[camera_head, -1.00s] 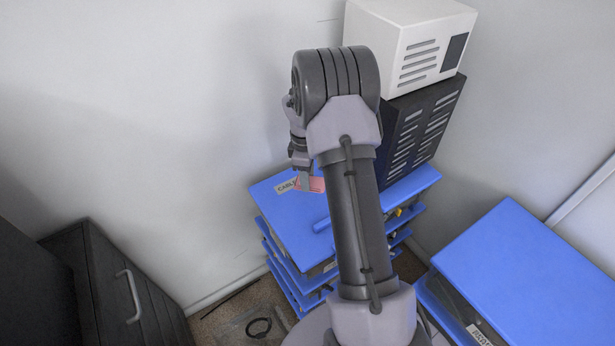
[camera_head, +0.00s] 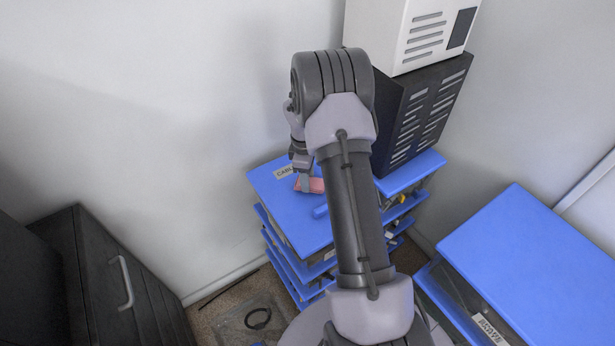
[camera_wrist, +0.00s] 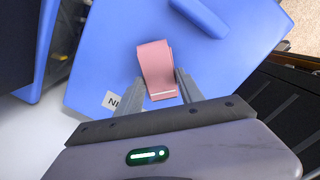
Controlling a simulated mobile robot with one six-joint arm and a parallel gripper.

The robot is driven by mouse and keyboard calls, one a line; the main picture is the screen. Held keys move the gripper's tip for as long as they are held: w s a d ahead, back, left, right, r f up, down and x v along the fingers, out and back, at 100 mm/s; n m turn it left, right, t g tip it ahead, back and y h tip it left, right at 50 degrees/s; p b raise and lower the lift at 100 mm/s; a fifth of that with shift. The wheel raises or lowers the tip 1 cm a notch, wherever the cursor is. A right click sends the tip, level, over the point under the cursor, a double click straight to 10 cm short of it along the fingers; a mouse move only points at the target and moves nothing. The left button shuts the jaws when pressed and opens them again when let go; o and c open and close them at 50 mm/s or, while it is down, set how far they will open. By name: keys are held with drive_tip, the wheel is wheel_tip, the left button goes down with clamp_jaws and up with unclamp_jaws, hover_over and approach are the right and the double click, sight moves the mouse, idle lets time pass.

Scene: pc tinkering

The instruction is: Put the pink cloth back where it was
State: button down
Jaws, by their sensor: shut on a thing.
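The pink cloth (camera_wrist: 157,66) is a folded strip between my gripper's fingers (camera_wrist: 163,88) in the wrist view. It lies on or just above the blue lid (camera_wrist: 108,62) of a stack of drawers or boxes; I cannot tell if it touches. My gripper points down and is shut on the cloth. My forearm hides part of the blue top.
A black slatted box (camera_head: 424,105) with a white vented unit (camera_head: 400,45) on it stands at the back right of the blue stack. Another blue-topped unit (camera_head: 530,255) is at the right. A dark cabinet (camera_head: 95,260) is at the left. A black cable ring (camera_head: 258,318) lies low in front.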

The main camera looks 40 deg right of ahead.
drive_tip(key=shift+f, duration=0.5)
drive_tip(key=c, duration=1.1)
unclamp_jaws()
drive_tip(key=shift+o, duration=0.7)
drive_tip(key=o, duration=0.5)
drive_tip(key=shift+c, duration=0.2)
drive_tip(key=shift+r, duration=0.1)
wheel_tip(320, 180, up, 8)
drive_tip(key=p, duration=0.6)
drive_tip(key=shift+w+a, duration=0.15)
